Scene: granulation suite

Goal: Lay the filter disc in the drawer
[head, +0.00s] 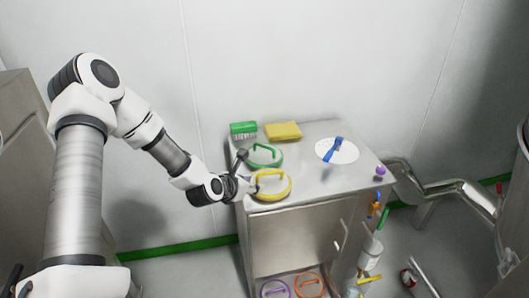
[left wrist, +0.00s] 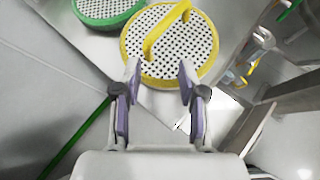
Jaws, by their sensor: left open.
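Several round discs with arched handles are in view; I cannot tell which one the task means. A yellow-rimmed perforated disc (head: 271,196) lies at the cabinet top's front left edge. In the left wrist view this yellow disc (left wrist: 170,50) is just past my fingertips, its near rim close to them. A green-rimmed disc (head: 263,163) lies behind it. My left gripper (head: 249,186) is beside the yellow disc, open and empty; its spread fingers show in the left wrist view (left wrist: 160,78). The cabinet front (head: 290,240) has a flat panel; I see no clearly open drawer. My right gripper is out of view.
A green brush (head: 243,129), a yellow sponge (head: 284,131), a white disc (head: 348,152) with a blue tool (head: 333,150), and a purple knob (head: 380,171) are on top. Purple and orange rings (head: 309,286) are low down. Steel pipework (head: 440,188) stands right.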

